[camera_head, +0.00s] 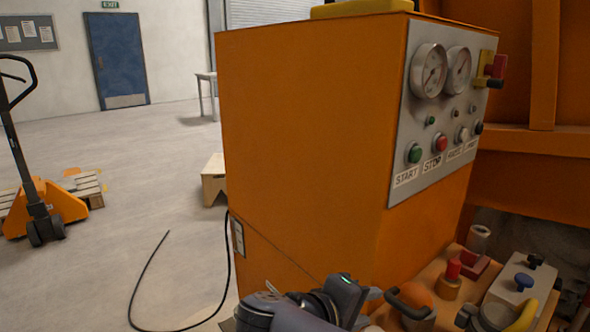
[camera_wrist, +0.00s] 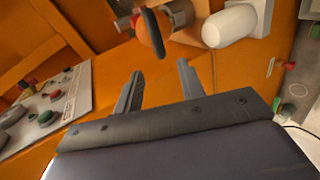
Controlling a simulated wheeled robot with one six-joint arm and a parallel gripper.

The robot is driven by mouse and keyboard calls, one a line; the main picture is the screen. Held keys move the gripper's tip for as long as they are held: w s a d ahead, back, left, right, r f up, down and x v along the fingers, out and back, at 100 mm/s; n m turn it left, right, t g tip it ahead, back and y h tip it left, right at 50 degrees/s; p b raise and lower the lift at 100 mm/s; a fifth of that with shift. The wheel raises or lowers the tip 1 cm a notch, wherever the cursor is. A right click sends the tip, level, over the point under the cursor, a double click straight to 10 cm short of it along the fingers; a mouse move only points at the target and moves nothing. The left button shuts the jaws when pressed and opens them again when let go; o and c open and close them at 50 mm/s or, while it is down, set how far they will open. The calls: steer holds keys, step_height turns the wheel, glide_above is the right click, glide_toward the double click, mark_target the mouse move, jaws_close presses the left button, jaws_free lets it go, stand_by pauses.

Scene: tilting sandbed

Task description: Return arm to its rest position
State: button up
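My arm (camera_head: 305,308) is folded low at the bottom of the head view, in front of the orange cabinet's lower edge. A small green light shows on its dark wrist housing. In the wrist view my gripper (camera_wrist: 160,68) has its two grey fingers apart, with nothing between them. An orange ball-shaped part with a black handle (camera_wrist: 155,33) lies beyond the fingertips. The black handle also shows in the head view (camera_head: 410,304), just right of my wrist. The fingers are hard to make out in the head view.
The orange cabinet (camera_head: 300,150) carries a grey panel (camera_head: 425,155) with gauges and buttons. Knobs and fittings crowd the ledge at lower right, including a red knob (camera_head: 453,268) and a grey box (camera_head: 517,286). A black cable (camera_head: 140,275) loops over open floor at left.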

mark_target(390, 300)
steer(key=shift+b+x, duration=1.2)
steer(key=shift+x, duration=2.95)
steer(key=shift+r, duration=0.1)
